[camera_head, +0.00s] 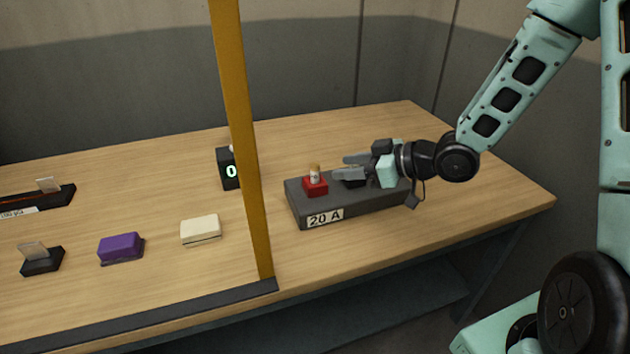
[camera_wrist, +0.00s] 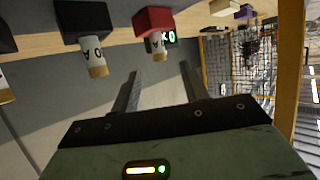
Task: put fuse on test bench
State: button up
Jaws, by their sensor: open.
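A grey block labelled "20 A" (camera_head: 345,208) stands on the wooden table. On it a red holder (camera_head: 315,187) bears an upright white fuse with a brass cap (camera_head: 315,173). In the wrist view this fuse (camera_wrist: 157,42) sticks out of the red holder (camera_wrist: 153,19). A second fuse (camera_wrist: 92,55) sits in a black holder (camera_wrist: 80,18) beside it, and part of another shows at the left edge. My gripper (camera_head: 342,166) is open and empty, just right of the red-held fuse and apart from it. I cannot tell which thing is the test bench.
A yellow post (camera_head: 240,140) rises left of the block. A black box showing "0" (camera_head: 229,169) stands behind it. A cream block (camera_head: 201,229), a purple block (camera_head: 121,248), a black stand (camera_head: 42,262) and a long black tray (camera_head: 50,201) lie left. Bare table lies between them.

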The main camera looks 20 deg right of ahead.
aim_at(315, 178)
jog(key=x, duration=0.6)
jog(key=shift+b, duration=0.3)
jog(key=x, duration=0.5)
jog(key=shift+d+f, duration=0.1)
jog(key=shift+f, duration=0.2)
grip_shut()
